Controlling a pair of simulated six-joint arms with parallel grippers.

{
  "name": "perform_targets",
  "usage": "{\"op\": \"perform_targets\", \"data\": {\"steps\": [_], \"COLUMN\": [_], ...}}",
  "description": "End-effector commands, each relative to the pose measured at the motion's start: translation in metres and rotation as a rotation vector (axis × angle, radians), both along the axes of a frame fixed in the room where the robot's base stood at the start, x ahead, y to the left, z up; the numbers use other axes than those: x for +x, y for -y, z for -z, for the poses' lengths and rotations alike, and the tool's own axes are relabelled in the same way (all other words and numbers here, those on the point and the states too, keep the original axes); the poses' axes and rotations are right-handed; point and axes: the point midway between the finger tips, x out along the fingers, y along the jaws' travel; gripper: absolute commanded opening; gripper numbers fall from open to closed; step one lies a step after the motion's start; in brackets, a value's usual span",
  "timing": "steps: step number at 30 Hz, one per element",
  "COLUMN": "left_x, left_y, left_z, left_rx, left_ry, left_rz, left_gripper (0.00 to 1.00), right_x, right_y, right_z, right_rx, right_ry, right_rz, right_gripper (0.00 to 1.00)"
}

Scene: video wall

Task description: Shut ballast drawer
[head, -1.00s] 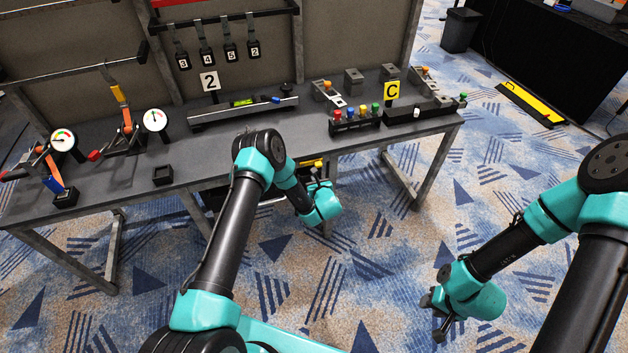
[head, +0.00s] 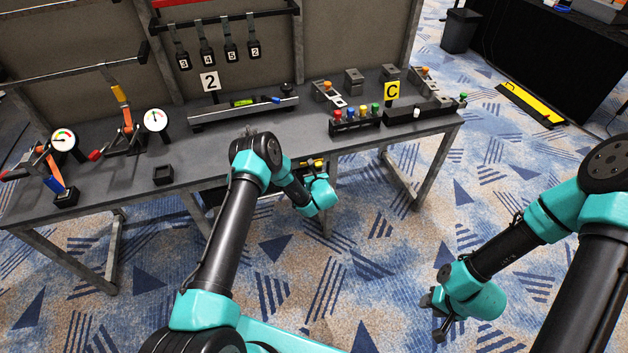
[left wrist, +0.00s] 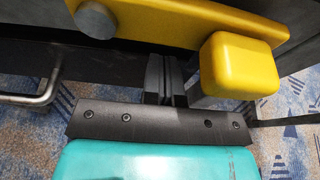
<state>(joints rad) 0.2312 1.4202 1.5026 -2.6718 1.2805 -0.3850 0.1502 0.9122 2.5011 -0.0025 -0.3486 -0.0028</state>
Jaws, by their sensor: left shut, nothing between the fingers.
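The drawer is a dark unit under the front of the bench, mostly hidden by my left arm in the head view. A yellow part (head: 319,162) shows at the bench's front edge there. In the left wrist view a yellow bar (left wrist: 160,22) with a grey round knob (left wrist: 96,19) and a yellow block (left wrist: 239,65) fills the top. My left gripper (left wrist: 166,72) is shut and empty, its fingers close to the bar's lower edge, left of the block; I cannot tell whether they touch. My right gripper (head: 436,314) hangs over the carpet, well away from the bench.
The bench (head: 255,140) carries gauges with clamps, a level (head: 243,112) on a rail, and a rack of coloured knobs (head: 355,120). Bench legs (head: 402,176) stand right of my left arm. Carpet between my arms is clear.

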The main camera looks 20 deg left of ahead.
Motion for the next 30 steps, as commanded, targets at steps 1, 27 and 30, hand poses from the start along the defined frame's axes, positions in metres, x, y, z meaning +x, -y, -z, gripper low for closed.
{"op": "perform_targets", "data": {"steps": [1,27,30], "left_x": [0.004,-0.065,-0.080], "left_y": [-0.005,0.058,0.069], "left_z": [-0.002,-0.015,-0.021], "left_rx": [0.000,0.000,0.000], "left_ry": [0.005,0.000,0.000], "left_rz": [-0.006,0.015,0.015], "left_gripper": [0.00,0.00,0.00], "right_x": [0.000,0.000,0.000], "right_y": [0.000,0.000,0.000], "right_z": [0.000,0.000,0.000], "right_rx": [0.000,0.000,0.000], "right_ry": [0.000,0.000,0.000], "right_rz": [0.000,0.000,0.000], "right_gripper": [0.39,0.39,0.39]}}
